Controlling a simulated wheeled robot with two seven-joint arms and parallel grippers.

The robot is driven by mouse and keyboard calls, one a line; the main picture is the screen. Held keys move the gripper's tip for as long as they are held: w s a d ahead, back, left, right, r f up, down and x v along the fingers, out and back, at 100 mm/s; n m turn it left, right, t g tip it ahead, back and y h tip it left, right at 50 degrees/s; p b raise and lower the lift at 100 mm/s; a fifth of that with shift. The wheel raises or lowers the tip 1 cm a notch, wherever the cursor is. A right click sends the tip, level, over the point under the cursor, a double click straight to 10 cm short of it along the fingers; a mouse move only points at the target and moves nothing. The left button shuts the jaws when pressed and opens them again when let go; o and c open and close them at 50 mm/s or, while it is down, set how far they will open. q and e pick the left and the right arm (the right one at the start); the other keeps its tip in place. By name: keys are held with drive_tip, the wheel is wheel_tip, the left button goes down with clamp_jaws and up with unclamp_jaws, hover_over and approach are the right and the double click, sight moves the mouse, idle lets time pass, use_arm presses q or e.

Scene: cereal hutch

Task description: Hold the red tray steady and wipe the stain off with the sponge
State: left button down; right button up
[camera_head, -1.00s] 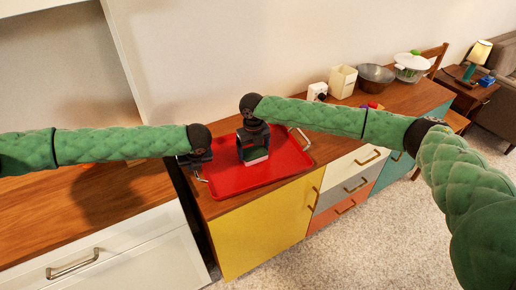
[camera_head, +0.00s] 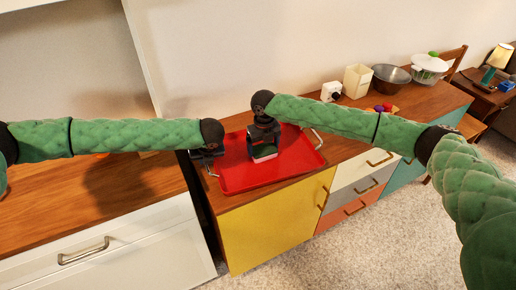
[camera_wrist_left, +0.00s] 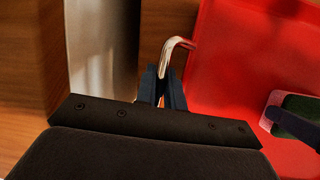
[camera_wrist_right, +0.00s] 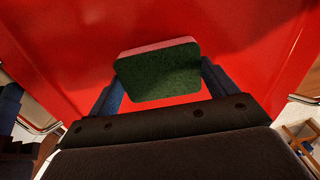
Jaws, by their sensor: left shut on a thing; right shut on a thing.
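The red tray (camera_head: 290,163) lies on the wooden cabinet top, with a metal handle at each end. My left gripper (camera_head: 208,160) is at the tray's left end. In the left wrist view its fingers (camera_wrist_left: 164,88) are shut on the metal handle (camera_wrist_left: 174,47). My right gripper (camera_head: 263,145) points down over the tray. In the right wrist view its fingers (camera_wrist_right: 160,85) hold the sponge (camera_wrist_right: 158,72), green on one face and pale pink on the other. The sponge is at the tray surface; contact is hard to tell. I see no stain; the gripper and sponge may hide it.
Behind the tray to the right stand a white canister (camera_head: 357,81), a metal bowl (camera_head: 391,78) and a lidded pot (camera_head: 430,66). A small white item (camera_head: 331,91) is near the wall.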

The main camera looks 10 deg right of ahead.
sight(274, 146)
drive_tip(key=shift+w+d, duration=0.25)
drive_tip(key=shift+d, duration=0.75)
drive_tip(key=shift+w+d, duration=0.2)
drive_tip(key=shift+d, duration=0.75)
drive_tip(key=shift+a+r, duration=0.15)
drive_tip(key=shift+r, duration=3.85)
drive_tip(key=shift+s+f, duration=0.1)
drive_tip(key=shift+s, duration=0.05)
